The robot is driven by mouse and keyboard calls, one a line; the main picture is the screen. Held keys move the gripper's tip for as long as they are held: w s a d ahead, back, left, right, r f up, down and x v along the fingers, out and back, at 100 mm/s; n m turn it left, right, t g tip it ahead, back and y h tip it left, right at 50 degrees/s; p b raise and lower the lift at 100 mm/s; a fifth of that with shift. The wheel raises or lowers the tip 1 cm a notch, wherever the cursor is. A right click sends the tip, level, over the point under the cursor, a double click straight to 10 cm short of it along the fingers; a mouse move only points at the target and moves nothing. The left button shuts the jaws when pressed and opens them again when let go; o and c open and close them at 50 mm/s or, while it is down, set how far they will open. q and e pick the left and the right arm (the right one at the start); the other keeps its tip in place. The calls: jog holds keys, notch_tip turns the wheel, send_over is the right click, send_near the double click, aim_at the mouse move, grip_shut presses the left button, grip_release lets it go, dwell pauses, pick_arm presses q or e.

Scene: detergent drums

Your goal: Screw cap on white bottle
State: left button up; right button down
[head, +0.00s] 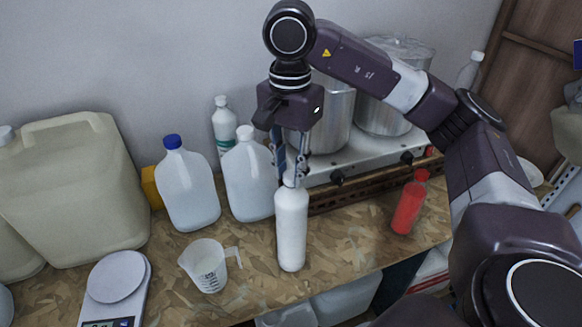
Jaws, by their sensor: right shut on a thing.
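A white bottle (291,230) stands upright near the front edge of the wooden worktop. My right gripper (290,178) points straight down over it, with its fingers around the bottle's neck and top. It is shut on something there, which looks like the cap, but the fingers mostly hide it. I cannot tell how the cap sits on the neck. My left gripper is not in view.
Jugs with a blue cap (188,185) and a white cap (248,175) stand left of the bottle. A measuring cup (208,266), a scale (117,285) and a large canister (75,190) are further left. A red bottle (409,205) and a stove with pots (385,105) are right.

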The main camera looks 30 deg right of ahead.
jog(key=shift+f, duration=0.1)
jog(key=m, duration=0.6)
dwell(0.3)
jog(key=m, duration=0.5)
jog(key=shift+w+p, duration=0.1)
jog(key=shift+p, duration=0.2)
jog(key=c, duration=1.9)
grip_release()
jog(key=shift+c, duration=0.2)
jog(key=o, duration=0.4)
jog(key=shift+w, duration=0.15)
